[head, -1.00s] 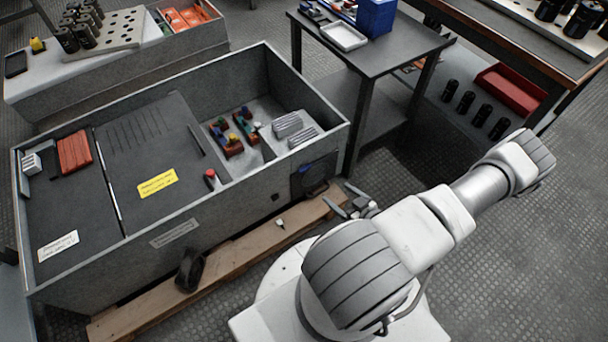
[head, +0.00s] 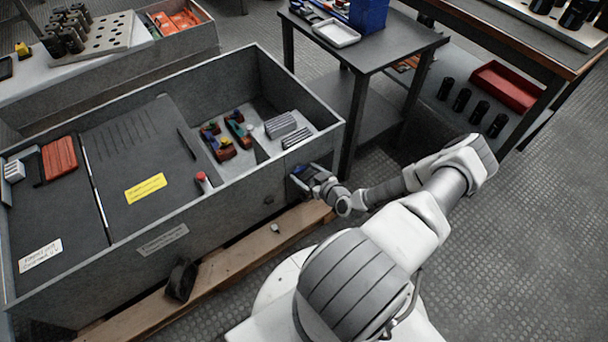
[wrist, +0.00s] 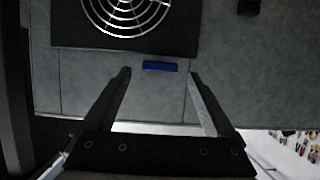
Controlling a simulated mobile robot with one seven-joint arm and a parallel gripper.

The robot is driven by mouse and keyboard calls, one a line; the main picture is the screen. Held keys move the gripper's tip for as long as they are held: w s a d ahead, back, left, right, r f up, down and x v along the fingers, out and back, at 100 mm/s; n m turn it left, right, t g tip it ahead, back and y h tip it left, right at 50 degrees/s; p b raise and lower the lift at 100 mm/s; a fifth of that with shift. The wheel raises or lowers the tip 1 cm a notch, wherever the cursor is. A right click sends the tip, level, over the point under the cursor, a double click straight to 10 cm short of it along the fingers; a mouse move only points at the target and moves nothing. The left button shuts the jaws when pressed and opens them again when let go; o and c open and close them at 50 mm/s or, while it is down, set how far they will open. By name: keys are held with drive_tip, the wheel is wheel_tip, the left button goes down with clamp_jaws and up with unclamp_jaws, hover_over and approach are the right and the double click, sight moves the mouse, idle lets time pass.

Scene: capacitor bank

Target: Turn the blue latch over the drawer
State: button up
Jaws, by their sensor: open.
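The blue latch (wrist: 159,66) is a short bar lying level across the wrist view. It sits on the grey cabinet wall beside the edge of a dark panel with a round white grille (wrist: 125,15), perhaps the drawer front. My gripper (wrist: 159,74) is open and empty, with one finger on each side of the latch and a gap to each. I cannot tell how far the fingertips are from the wall. In the head view my gripper (head: 313,180) is at the cabinet's right front corner and covers much of the dark panel. A small blue patch (head: 299,168) shows there.
The open-topped grey cabinet (head: 225,198) holds coloured parts and a red-capped piece (head: 203,182). A wooden beam (head: 240,255) lies along its foot. A dark table (head: 375,55) stands close behind its right corner. The floor at right is clear.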

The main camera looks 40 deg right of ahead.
drive_tip(key=shift+w+f, duration=0.2)
drive_tip(key=shift+w, duration=0.35)
drive_tip(key=c, duration=1.4)
